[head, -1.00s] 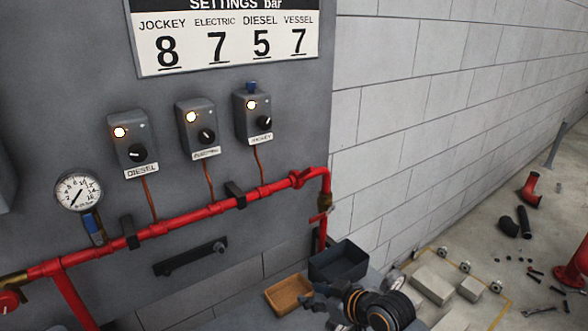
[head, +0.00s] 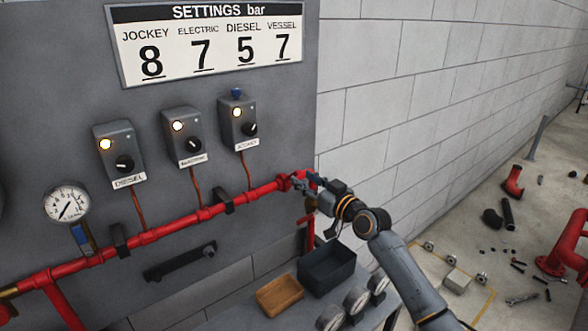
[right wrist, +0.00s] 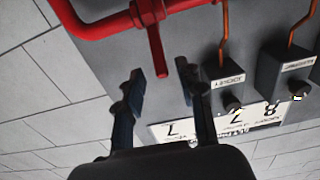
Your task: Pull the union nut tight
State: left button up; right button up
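The union nut, a red collar with a lug, sits on the red pipe near its right-hand bend. In the head view, the nut (head: 284,182) is partly hidden by my right gripper (head: 301,182). In the right wrist view, the nut (right wrist: 150,12) is at the top, its lug (right wrist: 157,52) pointing down the picture. My right gripper (right wrist: 160,82) is open there, with its two fingers apart on either side of the lug's line. The lug's end lies near the fingertips; I cannot tell whether they touch. My left gripper is not in view.
The red pipe (head: 180,226) runs along the grey panel, with a gauge (head: 66,202) at left. Control boxes (head: 239,123) and a settings sign (head: 205,45) are above. A wooden tray (head: 280,296) and dark bin (head: 327,268) stand below. A block wall (head: 420,100) is at right.

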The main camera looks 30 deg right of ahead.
aim_at(298, 175)
jog(key=shift+w+a+p, duration=0.2)
jog(key=shift+w+p, duration=0.1)
jog(key=shift+w, duration=2.3)
grip_shut()
